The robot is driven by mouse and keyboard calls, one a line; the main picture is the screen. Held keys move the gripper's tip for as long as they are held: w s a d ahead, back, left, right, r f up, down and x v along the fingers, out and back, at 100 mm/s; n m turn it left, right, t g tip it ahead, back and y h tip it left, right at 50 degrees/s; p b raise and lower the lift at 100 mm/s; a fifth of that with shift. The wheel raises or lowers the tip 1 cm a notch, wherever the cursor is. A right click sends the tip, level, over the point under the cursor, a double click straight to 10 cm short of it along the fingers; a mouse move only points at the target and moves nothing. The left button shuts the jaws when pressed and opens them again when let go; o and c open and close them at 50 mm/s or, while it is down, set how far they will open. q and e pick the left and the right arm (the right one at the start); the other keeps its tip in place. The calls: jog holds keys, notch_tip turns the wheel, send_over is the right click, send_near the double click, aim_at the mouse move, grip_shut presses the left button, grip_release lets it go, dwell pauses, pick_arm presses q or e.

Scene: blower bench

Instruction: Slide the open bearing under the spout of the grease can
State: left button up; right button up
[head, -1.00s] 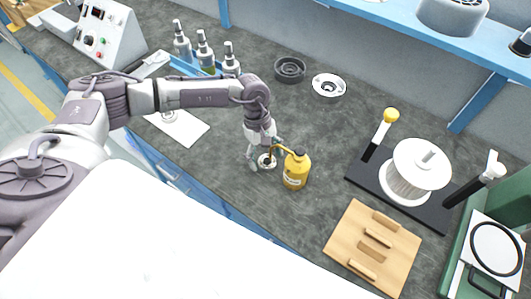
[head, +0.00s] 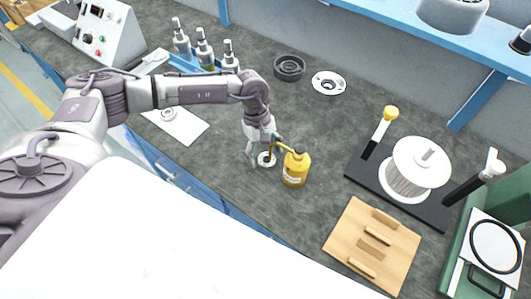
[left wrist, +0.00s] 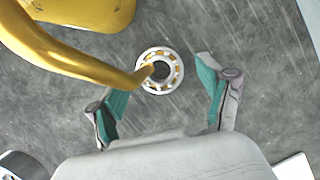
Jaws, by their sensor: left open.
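The open bearing (left wrist: 160,69), a metal ring with visible balls, lies flat on the dark bench. It also shows in the head view (head: 266,159), beside the yellow grease can (head: 296,167). The can's spout (left wrist: 95,69) reaches over the bearing in the left wrist view, and its tip appears over the ring's centre. My left gripper (left wrist: 164,95) is open, pointing down, with its green-padded fingers on either side of the bearing and apart from it. In the head view my left gripper (head: 258,154) partly hides the bearing's surroundings. My right gripper is not in view.
A white mat (head: 190,132) with a small ring lies to the left. A dark round housing (head: 289,68) and a pale flanged disc (head: 329,83) sit behind. A white spool on a black base (head: 432,210) and a wooden block (head: 345,238) stand to the right.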

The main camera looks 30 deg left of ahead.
pick_arm(q)
jog(key=v, duration=1.1)
jog(key=shift+r, duration=0.25)
jog(key=shift+w+a, duration=0.1)
